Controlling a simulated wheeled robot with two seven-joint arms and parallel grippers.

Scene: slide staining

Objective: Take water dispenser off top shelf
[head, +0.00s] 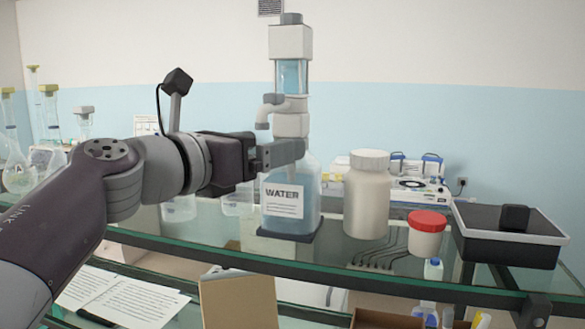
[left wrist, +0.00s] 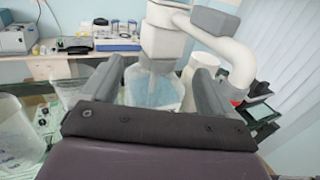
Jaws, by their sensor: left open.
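The water dispenser (head: 290,190) stands upright on the glass top shelf (head: 340,277), a clear bottle labelled WATER with a white pump head and a side spout. My left gripper (head: 282,153) reaches in from the left at the height of its neck, just below the spout. In the left wrist view the dispenser (left wrist: 155,88) shows between the two open fingers of my left gripper (left wrist: 158,95), with its white neck and spout above them. The fingers are apart, and I cannot tell whether either touches it. My right gripper is not in view.
A white jar (head: 367,200), a red-lidded tub (head: 427,235) and a black tray (head: 508,237) stand to the right on the shelf. Clear beakers (head: 178,208) stand to the left, behind my arm. Papers (head: 122,300) lie on the lower level.

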